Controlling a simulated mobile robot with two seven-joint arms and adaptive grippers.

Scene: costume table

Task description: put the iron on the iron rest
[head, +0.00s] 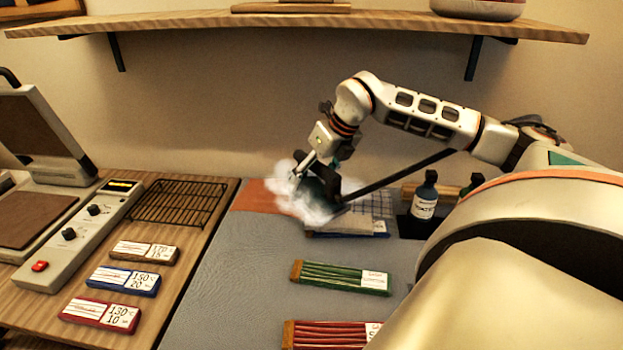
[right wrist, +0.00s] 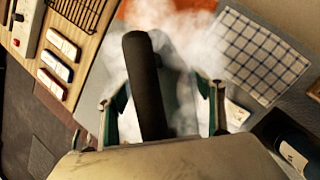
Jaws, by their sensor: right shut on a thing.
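The iron (head: 322,192) shows as a dark, teal-tinted shape in white steam at the back of the grey work mat (head: 245,270). My right gripper (head: 316,172) is shut on it from above. In the right wrist view the iron's black handle (right wrist: 145,85) lies between the fingers of my right gripper (right wrist: 162,92). Steam hides the soleplate, so I cannot tell whether it touches the mat. A black wire rack (head: 178,203), probably the iron rest, lies on the wooden table left of the iron, apart from it. My left gripper is not in view.
An orange patch (head: 262,196) lies left of the iron. A checked cloth (head: 372,203) and dark bottle (head: 424,197) are right. A heat press (head: 75,238) stands far left. Several labelled blocks and bundles lie in front. A shelf (head: 300,24) hangs above.

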